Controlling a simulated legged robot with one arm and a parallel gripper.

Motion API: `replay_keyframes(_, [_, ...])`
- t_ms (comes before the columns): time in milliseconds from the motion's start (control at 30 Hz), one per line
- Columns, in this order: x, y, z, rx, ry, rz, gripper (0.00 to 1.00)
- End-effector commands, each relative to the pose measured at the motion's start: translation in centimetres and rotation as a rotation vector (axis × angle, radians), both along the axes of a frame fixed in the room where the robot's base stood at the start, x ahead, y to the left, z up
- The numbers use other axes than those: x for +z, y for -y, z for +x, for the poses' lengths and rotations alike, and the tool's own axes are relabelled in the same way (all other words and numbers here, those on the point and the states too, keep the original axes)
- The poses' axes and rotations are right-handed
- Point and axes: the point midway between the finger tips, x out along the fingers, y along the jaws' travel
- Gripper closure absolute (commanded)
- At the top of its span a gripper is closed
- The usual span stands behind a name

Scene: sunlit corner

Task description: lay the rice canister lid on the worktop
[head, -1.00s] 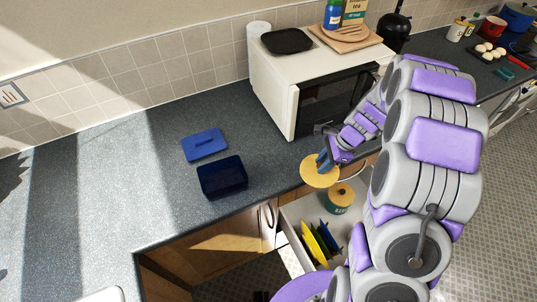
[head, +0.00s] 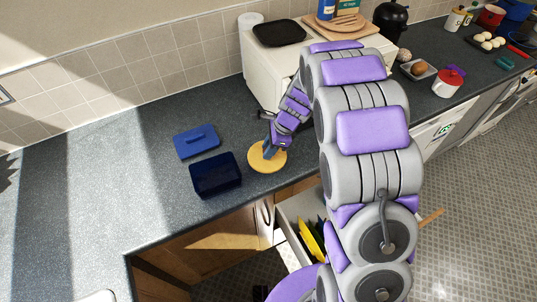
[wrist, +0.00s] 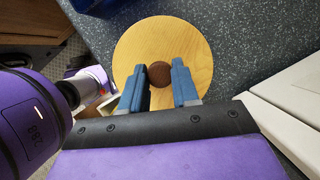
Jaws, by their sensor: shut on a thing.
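The rice canister lid is a round, pale wooden disc (head: 262,163) with a dark brown knob. In the head view it is at or just above the worktop (head: 110,170), near its front edge and right of the dark blue box; I cannot tell whether it touches. My gripper (head: 268,150) is shut on the lid's knob from above. In the wrist view the lid (wrist: 140,50) lies flat across the picture, and the two blue fingers of my gripper (wrist: 159,80) are on both sides of the knob (wrist: 159,73). The canister is hidden behind my arm in the head view.
The worktop at left is clear.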

Motion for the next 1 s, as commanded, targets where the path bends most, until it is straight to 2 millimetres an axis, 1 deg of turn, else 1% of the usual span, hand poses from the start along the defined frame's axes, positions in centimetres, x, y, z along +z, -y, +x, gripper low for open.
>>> replay_keyframes(67, [-0.4,-0.3,0.0,0.001,-0.001,-0.001,1.00])
replay_keyframes(300, [-3.3,-0.3,0.1,0.001,0.001,-0.002,1.00])
replay_keyframes(667, [-3.6,0.1,0.1,0.001,0.001,0.003,1.00])
replay_keyframes(700, [-3.6,0.0,0.1,0.000,0.002,0.001,0.66])
replay_keyframes(933, [-3.6,-0.3,0.1,0.001,0.002,-0.002,0.44])
replay_keyframes(1000, [-3.6,-0.3,0.1,0.001,0.002,-0.002,0.44])
